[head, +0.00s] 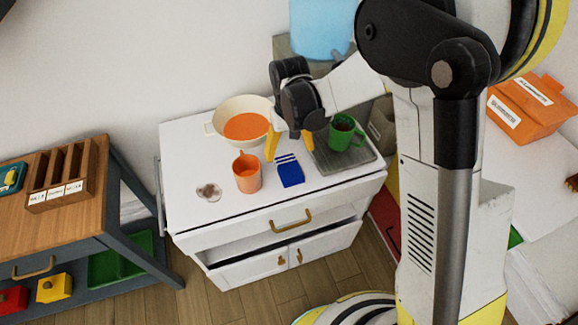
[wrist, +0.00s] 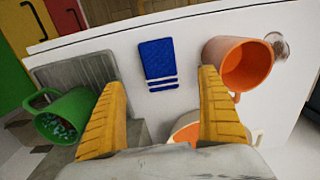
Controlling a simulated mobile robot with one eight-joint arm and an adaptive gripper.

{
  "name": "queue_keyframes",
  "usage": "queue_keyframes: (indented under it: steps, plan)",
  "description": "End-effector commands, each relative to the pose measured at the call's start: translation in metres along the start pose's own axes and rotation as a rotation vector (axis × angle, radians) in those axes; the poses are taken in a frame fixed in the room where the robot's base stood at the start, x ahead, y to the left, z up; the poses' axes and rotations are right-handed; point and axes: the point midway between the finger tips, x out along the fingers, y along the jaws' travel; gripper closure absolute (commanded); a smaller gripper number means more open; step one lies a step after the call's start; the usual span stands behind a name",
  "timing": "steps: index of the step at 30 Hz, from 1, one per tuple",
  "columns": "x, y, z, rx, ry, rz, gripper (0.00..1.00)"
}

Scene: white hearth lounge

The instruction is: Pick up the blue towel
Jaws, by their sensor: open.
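The blue towel (head: 290,173) lies flat on the white cabinet top, a small folded rectangle with white stripes at one end. In the wrist view the towel (wrist: 157,64) is at the upper middle, ahead of and between the two yellow fingers. My gripper (head: 289,147) is open and empty above the cabinet top, just behind the towel. The wrist view shows the fingers of my gripper (wrist: 161,98) spread wide, with nothing between their tips. The towel is in full view and the fingers look apart from it.
An orange mug (head: 247,176) stands left of the towel. A green mug (head: 343,133) stands on a grey tray (head: 345,166) to its right. A cream pot (head: 215,128) with orange contents is behind. A small glass dish (head: 208,192) sits at left. The cabinet's front strip (head: 260,205) is clear.

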Motion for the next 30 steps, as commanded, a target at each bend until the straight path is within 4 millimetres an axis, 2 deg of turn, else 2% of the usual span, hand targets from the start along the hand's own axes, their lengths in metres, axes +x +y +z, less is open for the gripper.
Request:
queue_keyframes:
  steps: [1, 6, 11, 19, 27, 29, 30]
  plan:
    - [0.011, 0.0, -0.001, 0.0, 0.0, 0.0, 0.14]
    - [0.039, 0.0, -0.001, 0.001, 0.001, 0.0, 0.14]
    - [0.051, 0.001, -0.001, 0.001, 0.002, 0.0, 0.14]
    - [0.092, 0.001, -0.003, 0.001, 0.002, 0.0, 0.14]
    - [0.095, 0.001, -0.003, 0.001, 0.002, 0.0, 0.14]
    - [0.095, 0.001, -0.003, 0.001, 0.002, 0.0, 0.31]
    - [0.095, 0.001, -0.003, 0.001, 0.002, 0.0, 0.44]
